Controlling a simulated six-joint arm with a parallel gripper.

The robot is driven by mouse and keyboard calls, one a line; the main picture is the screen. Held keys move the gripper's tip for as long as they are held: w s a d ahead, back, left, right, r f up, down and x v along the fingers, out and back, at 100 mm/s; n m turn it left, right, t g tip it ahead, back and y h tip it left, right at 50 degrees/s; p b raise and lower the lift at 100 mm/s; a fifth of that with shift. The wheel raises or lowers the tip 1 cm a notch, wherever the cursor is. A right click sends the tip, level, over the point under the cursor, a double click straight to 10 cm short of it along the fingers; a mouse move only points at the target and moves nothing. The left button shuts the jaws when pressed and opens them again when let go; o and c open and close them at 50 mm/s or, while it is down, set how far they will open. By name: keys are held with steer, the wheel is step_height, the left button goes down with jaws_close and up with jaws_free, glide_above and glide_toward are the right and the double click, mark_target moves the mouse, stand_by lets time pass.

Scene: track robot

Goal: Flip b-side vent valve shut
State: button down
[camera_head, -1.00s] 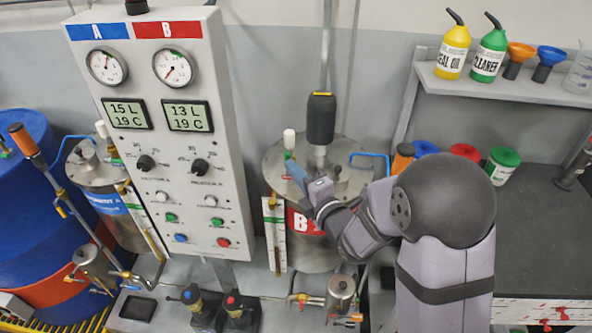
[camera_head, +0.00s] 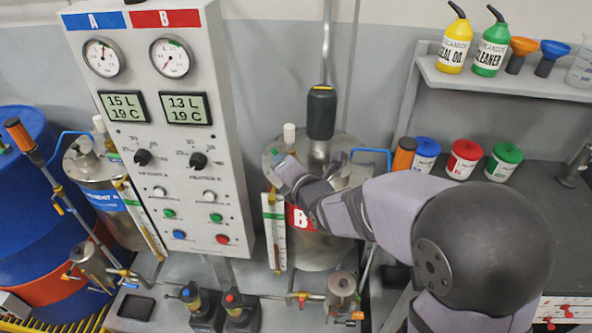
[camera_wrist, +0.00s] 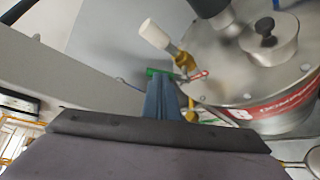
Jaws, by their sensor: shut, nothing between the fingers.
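The B tank (camera_head: 318,258) is a steel drum with a red B label, right of the control panel; its lid fills the right of the wrist view (camera_wrist: 230,75). The vent valve (camera_wrist: 184,62) is a brass fitting at the lid's edge with a white cap (camera_wrist: 154,33), which also shows in the head view (camera_head: 289,133). A thin red-edged piece (camera_wrist: 200,76) lies right of the brass, and a green piece (camera_wrist: 158,71) lies left. My gripper (camera_wrist: 165,80) is shut and empty, its blue-grey fingertips just below the valve. They hide part of it; I cannot tell whether they touch.
The control panel (camera_head: 160,80) stands close left of my gripper (camera_head: 280,165). A black-topped grey column (camera_head: 321,112) rises from the B lid. A sight gauge (camera_head: 275,235) hangs on the tank front. Bottles and tubs stand on the right shelf and bench.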

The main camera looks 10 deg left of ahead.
steer(key=a+b, duration=0.1)
steer(key=b, duration=0.1)
steer(key=a+f+b, duration=0.1)
steer(key=b, duration=0.1)
steer(key=shift+w+a+f, duration=0.1)
steer(key=shift+a+f, duration=0.1)
steer(key=shift+a, duration=0.2)
steer(key=shift+d+f+b, duration=0.15)
steer(key=shift+b, duration=0.2)
steer(key=shift+d+f+b, duration=0.3)
steer(key=shift+d+b, duration=0.25)
steer(key=shift+d, duration=0.05)
steer(key=s+r+p, duration=0.5)
steer(key=s+r, duration=0.3)
steer(key=s, duration=0.3)
steer(key=shift+s+p, duration=0.3)
steer(key=shift+s, duration=0.05)
